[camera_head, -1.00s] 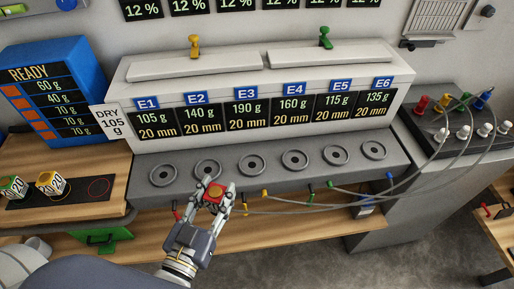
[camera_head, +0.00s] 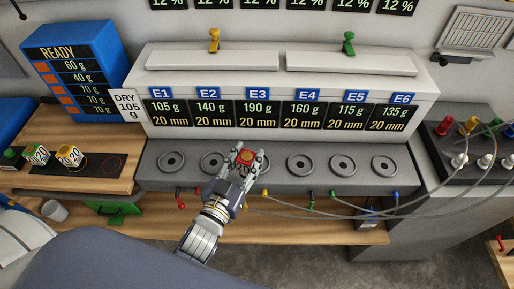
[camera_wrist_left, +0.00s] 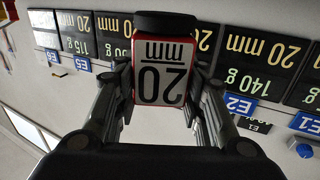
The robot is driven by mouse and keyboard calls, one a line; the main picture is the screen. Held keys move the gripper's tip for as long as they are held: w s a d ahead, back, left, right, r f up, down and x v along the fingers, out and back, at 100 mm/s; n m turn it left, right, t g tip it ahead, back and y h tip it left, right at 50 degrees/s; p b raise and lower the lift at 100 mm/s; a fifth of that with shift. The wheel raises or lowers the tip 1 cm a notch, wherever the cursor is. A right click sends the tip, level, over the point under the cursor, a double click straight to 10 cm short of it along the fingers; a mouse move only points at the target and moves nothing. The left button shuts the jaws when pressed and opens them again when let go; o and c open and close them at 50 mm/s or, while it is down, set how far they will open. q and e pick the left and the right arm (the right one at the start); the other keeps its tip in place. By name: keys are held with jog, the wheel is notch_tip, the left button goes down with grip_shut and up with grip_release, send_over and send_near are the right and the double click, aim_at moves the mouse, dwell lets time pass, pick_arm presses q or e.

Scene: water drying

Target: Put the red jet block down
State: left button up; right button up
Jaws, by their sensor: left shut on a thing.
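The red jet block (camera_head: 248,157) is held in my left gripper (camera_head: 240,160), above the grey bench's row of round sockets. In the left wrist view the block (camera_wrist_left: 163,72) sits between the fingers, showing a white "20 mm" face, red edges and a dark cap. In the head view the gripper covers the socket place under the E3 sign (camera_head: 258,93), so that socket is largely hidden. I cannot tell whether the block touches it. Sockets E2 (camera_head: 206,161) and E4 (camera_head: 300,172) show empty on either side. My right gripper is out of view.
Yellow (camera_head: 68,154) and green (camera_head: 38,154) blocks stand on a black mat (camera_head: 92,171) at left, beside a bare red circle. Coloured plugs and grey cables (camera_head: 335,214) run along the bench front. The rear display panel rises behind the sockets.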

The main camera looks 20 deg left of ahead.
pick_arm(q)
jog(key=w+f, duration=0.1)
jog(key=w, duration=0.1)
jog(key=w+f, duration=0.1)
jog(key=w, duration=0.1)
jog(key=w+f, duration=0.1)
jog(key=w, duration=0.1)
jog(key=shift+d+f+p, duration=0.35)
jog(key=shift+f, duration=0.15)
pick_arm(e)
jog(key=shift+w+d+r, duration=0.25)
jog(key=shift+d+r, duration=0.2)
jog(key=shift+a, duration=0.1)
pick_arm(q)
jog(key=shift+f, duration=0.2)
jog(key=o, duration=1.2)
jog(key=shift+c, duration=0.2)
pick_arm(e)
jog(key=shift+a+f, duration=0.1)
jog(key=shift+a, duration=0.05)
